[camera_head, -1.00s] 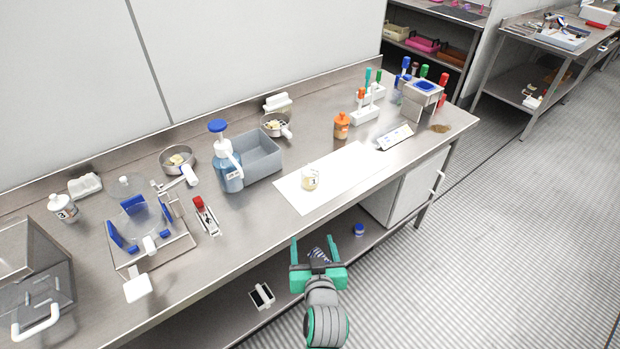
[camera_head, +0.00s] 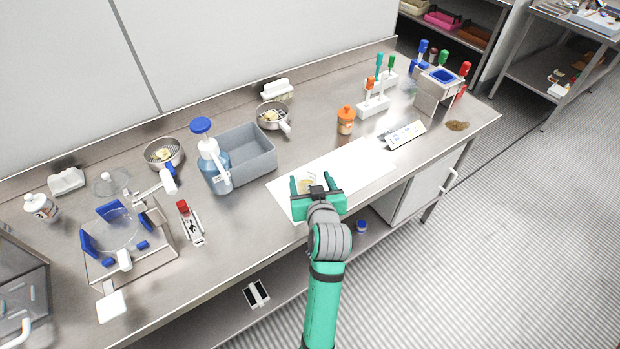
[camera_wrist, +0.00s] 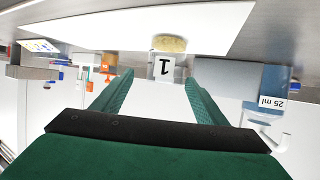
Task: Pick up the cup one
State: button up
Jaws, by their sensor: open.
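Cup one is a small pale cup with yellowish matter and a label "1". It stands on the white sheet (camera_head: 357,170) on the steel bench. In the head view cup one (camera_head: 307,186) is mostly hidden behind my gripper (camera_head: 314,179). In the wrist view, which is upside down, cup one (camera_wrist: 163,68) shows ahead in the gap between the two green fingers of my gripper (camera_wrist: 159,80). The fingers are apart with nothing held. I cannot tell the exact distance left between fingertips and cup.
A grey bin (camera_head: 249,152) and a blue pump bottle (camera_head: 214,165) stand left of the sheet. An orange-capped bottle (camera_head: 346,121), a white rack (camera_head: 373,107) and a tilted label stand (camera_head: 404,135) are behind and right. The sheet's right part is clear.

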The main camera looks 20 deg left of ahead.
aim_at(305, 174)
jog(key=shift+w+a+f, duration=0.5)
jog(key=shift+w+a, duration=0.25)
jog(key=shift+a, duration=0.1)
jog(key=shift+f+x, duration=0.15)
jog(key=shift+x, duration=1.2)
jog(key=shift+f+x, duration=0.2)
jog(key=shift+x, duration=1.15)
jog(key=shift+s, duration=0.15)
jog(key=c, duration=1.2)
